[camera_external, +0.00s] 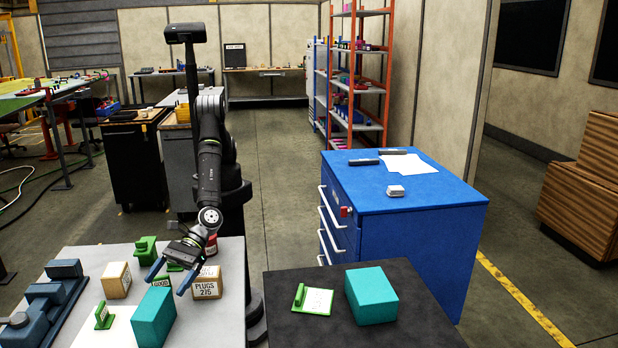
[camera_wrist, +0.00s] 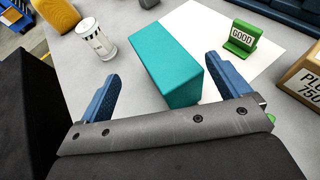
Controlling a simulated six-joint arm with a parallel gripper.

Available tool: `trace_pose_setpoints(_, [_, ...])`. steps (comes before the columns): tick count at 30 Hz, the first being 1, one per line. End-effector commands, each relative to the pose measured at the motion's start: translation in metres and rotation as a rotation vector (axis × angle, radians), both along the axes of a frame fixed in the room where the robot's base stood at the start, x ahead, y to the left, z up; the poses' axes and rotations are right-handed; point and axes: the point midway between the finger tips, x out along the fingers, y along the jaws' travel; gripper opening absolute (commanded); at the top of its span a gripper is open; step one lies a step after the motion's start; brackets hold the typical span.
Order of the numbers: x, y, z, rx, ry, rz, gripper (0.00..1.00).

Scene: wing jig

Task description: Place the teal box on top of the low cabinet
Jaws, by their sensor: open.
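A teal box (camera_external: 153,318) stands on the light grey table (camera_external: 228,318) at the lower left. In the wrist view this teal box (camera_wrist: 170,70) lies ahead of and between the fingers. My gripper (camera_external: 170,278) is open and empty above the table, its blue fingers apart; they also show in the wrist view (camera_wrist: 162,70). A second teal box (camera_external: 371,296) sits on a dark-topped surface (camera_external: 340,335) at the lower middle. That surface may be the low cabinet; its sides are hidden. A blue drawer cabinet (camera_external: 337,246) stands behind it.
Cardboard boxes (camera_external: 206,284), green sign holders (camera_external: 104,317) and a dark blue fixture (camera_external: 42,312) crowd the table. A white canister (camera_wrist: 96,40) stands left of the teal box. A green sign on white card (camera_external: 313,301) lies on the dark top, left of the second teal box.

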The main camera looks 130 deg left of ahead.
Motion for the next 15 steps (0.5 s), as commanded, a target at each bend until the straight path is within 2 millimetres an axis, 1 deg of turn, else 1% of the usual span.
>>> trace_pose_setpoints(6, [0.002, -0.028, -0.011, 0.001, -0.001, -0.003, 0.94])
trace_pose_setpoints(9, [0.005, -0.038, -0.016, 0.000, 0.000, -0.002, 0.94])
trace_pose_setpoints(12, [0.007, -0.045, -0.018, -0.001, -0.002, -0.002, 0.94])
trace_pose_setpoints(15, [0.007, -0.046, -0.019, 0.000, -0.001, 0.000, 0.94])
